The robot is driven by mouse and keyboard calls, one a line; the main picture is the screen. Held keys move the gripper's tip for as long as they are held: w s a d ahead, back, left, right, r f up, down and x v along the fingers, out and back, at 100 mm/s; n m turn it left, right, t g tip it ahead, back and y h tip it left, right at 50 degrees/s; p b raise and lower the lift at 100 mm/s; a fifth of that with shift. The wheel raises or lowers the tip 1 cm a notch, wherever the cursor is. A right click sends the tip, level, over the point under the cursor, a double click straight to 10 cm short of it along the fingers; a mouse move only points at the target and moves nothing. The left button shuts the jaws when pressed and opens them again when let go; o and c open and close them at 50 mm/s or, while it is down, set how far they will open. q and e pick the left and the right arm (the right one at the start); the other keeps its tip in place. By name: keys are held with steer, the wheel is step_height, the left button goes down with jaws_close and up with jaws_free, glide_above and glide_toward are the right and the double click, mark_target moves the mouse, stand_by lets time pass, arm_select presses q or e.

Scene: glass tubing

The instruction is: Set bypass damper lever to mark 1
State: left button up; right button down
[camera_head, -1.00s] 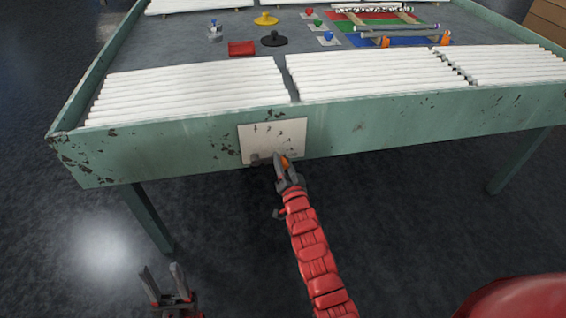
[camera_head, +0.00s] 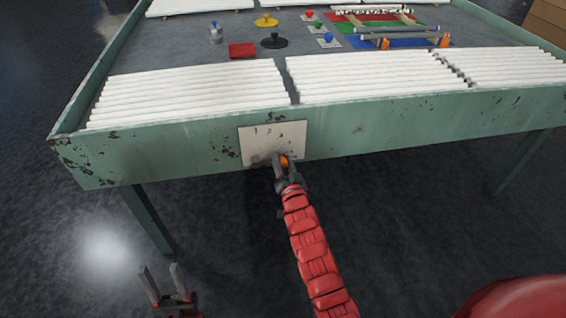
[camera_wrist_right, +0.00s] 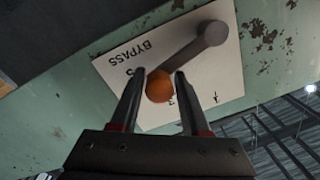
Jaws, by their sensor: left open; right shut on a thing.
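The bypass damper lever (camera_wrist_right: 190,55) is a grey arm with a round pivot and an orange knob (camera_wrist_right: 159,86), mounted on a white plate (camera_head: 285,130) on the table's front side. In the right wrist view the plate (camera_wrist_right: 215,75) reads BYPASS and has small marks near the knob, partly hidden by my fingers; I cannot tell which mark the lever points to. My right gripper (camera_wrist_right: 156,92) is shut on the orange knob, a finger on each side; in the head view it (camera_head: 283,163) is at the plate's lower edge. My left gripper (camera_head: 164,277) is open and empty, low at the left.
The green worn table wall (camera_head: 400,118) runs across above my right arm. White tubes (camera_head: 190,92) lie in rows behind it. Table legs (camera_head: 148,218) stand at left and right. The floor between them is clear apart from my arms.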

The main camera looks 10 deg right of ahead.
steer(key=r+n, duration=0.1)
steer(key=a+r+n, duration=0.1)
steer(key=n, duration=0.1)
steer(key=shift+n, duration=0.3)
steer(key=a+n, duration=0.1)
steer(key=a+r+n, duration=0.1)
steer(key=n, duration=0.1)
steer(key=shift+r, duration=0.3)
steer(key=a+n, duration=0.1)
steer(key=n, duration=0.1)
steer(key=a+r+n, duration=0.1)
steer(key=shift+r+n+h, duration=0.1)
steer(key=shift+n+h, duration=0.2)
steer(key=shift+n, duration=0.1)
steer(key=shift+a+r+n+g+b, duration=0.15)
steer(key=shift+a+n, duration=0.35)
steer(key=shift+n, duration=0.25)
steer(key=shift+a+r+n+g+b, duration=0.15)
steer(key=shift+a+n, duration=0.35)
steer(key=shift+n, duration=0.25)
steer(key=shift+f, duration=0.1)
steer(key=c, duration=0.6)
jaws_free()
steer(key=shift+c, duration=0.2)
steer(key=shift+o, duration=0.4)
steer(key=shift+r, duration=0.2)
steer(key=shift+s, duration=0.15)
